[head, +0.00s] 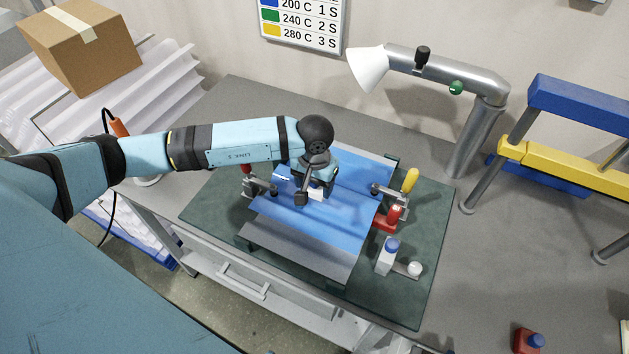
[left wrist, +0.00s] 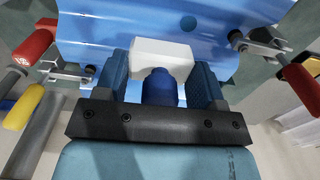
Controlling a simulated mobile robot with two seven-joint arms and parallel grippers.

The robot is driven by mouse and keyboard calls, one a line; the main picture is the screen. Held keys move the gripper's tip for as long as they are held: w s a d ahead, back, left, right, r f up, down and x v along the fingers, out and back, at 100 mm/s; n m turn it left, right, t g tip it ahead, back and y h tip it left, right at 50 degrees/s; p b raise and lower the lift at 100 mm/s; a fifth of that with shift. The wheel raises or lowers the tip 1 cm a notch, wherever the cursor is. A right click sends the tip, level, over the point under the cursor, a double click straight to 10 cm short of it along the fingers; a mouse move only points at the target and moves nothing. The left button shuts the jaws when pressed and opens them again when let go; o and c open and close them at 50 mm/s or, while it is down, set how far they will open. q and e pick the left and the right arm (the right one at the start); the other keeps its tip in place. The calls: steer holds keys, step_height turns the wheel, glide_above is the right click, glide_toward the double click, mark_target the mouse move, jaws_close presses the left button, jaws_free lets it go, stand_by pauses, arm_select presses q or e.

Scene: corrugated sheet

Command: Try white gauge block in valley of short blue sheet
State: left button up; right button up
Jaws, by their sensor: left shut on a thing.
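The short blue sheet (head: 350,220) lies clamped on the green mat in the middle of the bench, and its ridged surface (left wrist: 215,20) fills the top of the left wrist view. My left gripper (head: 318,190) is over the sheet's far left part. In the left wrist view its two blue fingers (left wrist: 160,80) are shut on the white gauge block (left wrist: 160,53), which has a dark blue knob or grip. The block is at or just above the sheet; I cannot tell if it touches a valley. In the head view the arm mostly hides the block. My right gripper is not in view.
Clamps with a yellow handle (head: 410,180) and red handles hold the sheet's sides.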

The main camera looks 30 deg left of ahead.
arm_select(q)
steer(key=b, duration=0.1)
glide_above(315, 211)
step_height(315, 211, down, 4)
steer(key=shift+f, duration=0.1)
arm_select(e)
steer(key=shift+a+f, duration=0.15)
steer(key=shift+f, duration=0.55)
arm_select(q)
step_height(315, 211, down, 3)
steer(key=shift+r+b, duration=0.2)
steer(key=shift+b, duration=0.85)
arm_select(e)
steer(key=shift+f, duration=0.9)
arm_select(q)
steer(key=shift+f+b, duration=0.5)
steer(key=shift+f, duration=0.05)
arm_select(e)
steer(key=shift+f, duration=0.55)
arm_select(q)
steer(key=shift+f+b, duration=0.2)
steer(key=shift+b, duration=0.1)
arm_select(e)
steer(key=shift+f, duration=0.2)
arm_select(q)
steer(key=o, duration=1.1)
